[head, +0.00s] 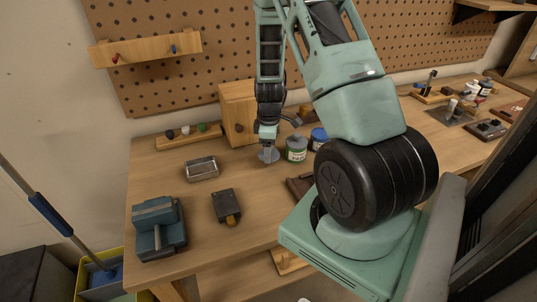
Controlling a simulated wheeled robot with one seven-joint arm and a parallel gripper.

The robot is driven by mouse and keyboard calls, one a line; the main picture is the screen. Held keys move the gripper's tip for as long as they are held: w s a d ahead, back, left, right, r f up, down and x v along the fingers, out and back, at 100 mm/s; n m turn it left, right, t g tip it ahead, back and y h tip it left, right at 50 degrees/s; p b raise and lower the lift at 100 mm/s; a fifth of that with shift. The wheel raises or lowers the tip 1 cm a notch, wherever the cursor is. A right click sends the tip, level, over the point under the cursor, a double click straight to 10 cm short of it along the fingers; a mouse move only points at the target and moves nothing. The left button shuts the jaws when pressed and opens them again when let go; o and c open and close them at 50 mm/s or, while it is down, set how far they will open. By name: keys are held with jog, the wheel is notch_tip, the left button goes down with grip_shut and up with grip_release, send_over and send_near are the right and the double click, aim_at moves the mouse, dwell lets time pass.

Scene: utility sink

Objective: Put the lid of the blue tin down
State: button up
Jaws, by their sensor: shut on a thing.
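My gripper (268,145) points down over the middle of the wooden bench, shut on a small grey piece (268,155) that looks like a lid. It is close to the bench top; I cannot tell whether it touches the wood. A blue tin (318,138) stands to the right, partly hidden by my arm. Whether its top is open is too small to tell. A green tin with a pale label (296,148) stands between my gripper and the blue tin.
A wooden box (238,115) stands behind my gripper. A metal tray (202,168), a dark block-like tool (226,206) and a blue-grey vise (158,228) are on the left of the bench (190,250). Bare wood lies just left of and in front of my gripper.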

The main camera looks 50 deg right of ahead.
jog(key=shift+f+p, duration=0.3)
jog(key=shift+f, duration=1.4)
jog(key=shift+f, duration=0.1)
jog(key=shift+f, duration=0.15)
jog(key=o, duration=1)
jog(key=shift+c, duration=0.2)
jog(key=shift+r, duration=0.2)
